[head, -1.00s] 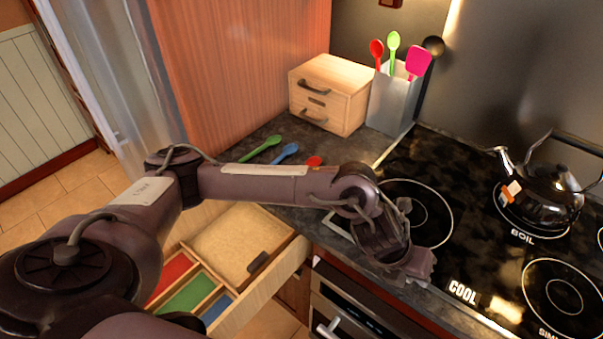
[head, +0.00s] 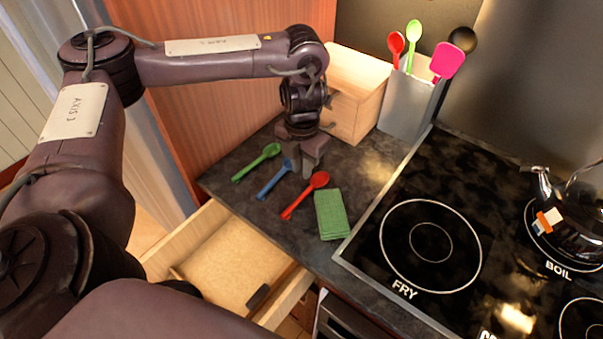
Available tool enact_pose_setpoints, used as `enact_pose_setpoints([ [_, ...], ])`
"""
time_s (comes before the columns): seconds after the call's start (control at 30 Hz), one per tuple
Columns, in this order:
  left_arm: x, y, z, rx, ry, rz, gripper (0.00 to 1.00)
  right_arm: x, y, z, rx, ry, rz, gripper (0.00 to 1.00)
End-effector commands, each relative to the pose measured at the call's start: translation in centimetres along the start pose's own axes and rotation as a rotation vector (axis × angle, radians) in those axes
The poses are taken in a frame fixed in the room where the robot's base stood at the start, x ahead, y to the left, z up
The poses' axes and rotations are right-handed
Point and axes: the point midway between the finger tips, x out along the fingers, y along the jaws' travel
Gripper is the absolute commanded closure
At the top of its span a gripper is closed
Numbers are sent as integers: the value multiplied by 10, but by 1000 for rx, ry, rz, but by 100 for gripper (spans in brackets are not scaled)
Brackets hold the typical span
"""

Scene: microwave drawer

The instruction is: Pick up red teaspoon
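The red teaspoon (head: 304,196) lies on the dark countertop, its bowl toward the back right and its handle toward the front left. A blue spoon (head: 274,180) and a green spoon (head: 257,163) lie to its left. My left gripper (head: 309,166) points down just behind the red teaspoon's bowl, near the blue spoon's bowl. It seems to hold nothing, but the gap between its fingers is not clear. The blue spoon's bowl is partly covered by the gripper. My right gripper is not in view.
A green folded cloth (head: 331,214) lies right of the red teaspoon. A wooden box (head: 362,88) and a utensil holder (head: 408,105) stand behind. The stove (head: 450,190) is at right, with a kettle (head: 577,212). An open drawer (head: 232,262) juts out in front.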

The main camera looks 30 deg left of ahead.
Motion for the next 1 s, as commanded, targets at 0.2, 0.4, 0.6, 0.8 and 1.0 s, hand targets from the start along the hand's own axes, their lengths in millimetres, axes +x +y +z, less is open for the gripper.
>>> enact_pose_setpoints([
  [0.2,24,-1,-1,1,3,-1,82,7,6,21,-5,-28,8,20],
  [0.4,45,-2,-1,0,4,-2,82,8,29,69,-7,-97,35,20],
  [0.6,69,-2,0,0,3,0,82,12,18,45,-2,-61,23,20],
  [0.8,76,-1,1,1,-1,0,82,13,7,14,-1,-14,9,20],
  [1.0,76,-1,1,1,-1,0,91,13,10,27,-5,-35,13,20],
])
